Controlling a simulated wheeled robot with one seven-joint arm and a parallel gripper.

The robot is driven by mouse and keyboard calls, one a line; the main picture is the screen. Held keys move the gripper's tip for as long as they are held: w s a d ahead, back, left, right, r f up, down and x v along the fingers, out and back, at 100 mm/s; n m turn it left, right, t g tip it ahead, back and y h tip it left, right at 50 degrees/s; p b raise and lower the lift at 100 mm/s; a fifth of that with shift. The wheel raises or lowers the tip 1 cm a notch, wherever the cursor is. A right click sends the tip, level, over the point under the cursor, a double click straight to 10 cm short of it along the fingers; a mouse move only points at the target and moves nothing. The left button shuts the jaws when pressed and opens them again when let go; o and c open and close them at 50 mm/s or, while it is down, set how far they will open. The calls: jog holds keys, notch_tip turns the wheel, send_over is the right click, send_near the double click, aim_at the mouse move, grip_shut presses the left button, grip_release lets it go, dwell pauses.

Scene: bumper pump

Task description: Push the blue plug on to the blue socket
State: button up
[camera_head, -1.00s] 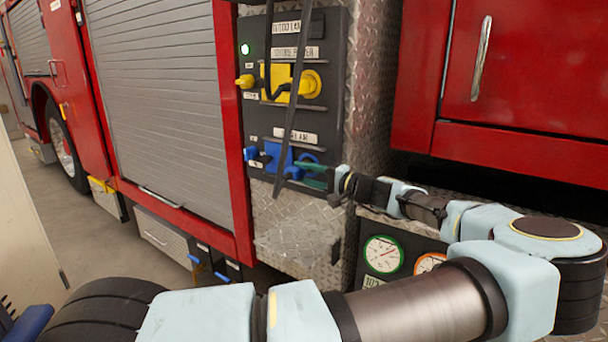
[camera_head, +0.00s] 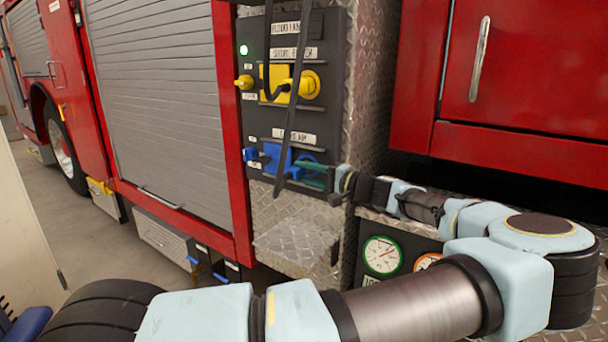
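The blue socket (camera_head: 271,157) is on the lower part of the dark panel on the fire truck's side. Whether the two touch is unclear. The fingers and the plug are small and overlap here, so the grip cannot be made out. A dark hanging cable partly hides the socket.
Above on the panel (camera_head: 332,110) are a yellow socket (camera_head: 270,80) and yellow plug (camera_head: 309,84). Dark cables (camera_head: 289,130) hang in front. A small blue knob (camera_head: 250,154) is left of the blue socket. A gauge (camera_head: 382,255) is below my arm.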

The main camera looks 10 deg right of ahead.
jog(key=o, duration=0.5)
jog(key=shift+d, duration=0.15)
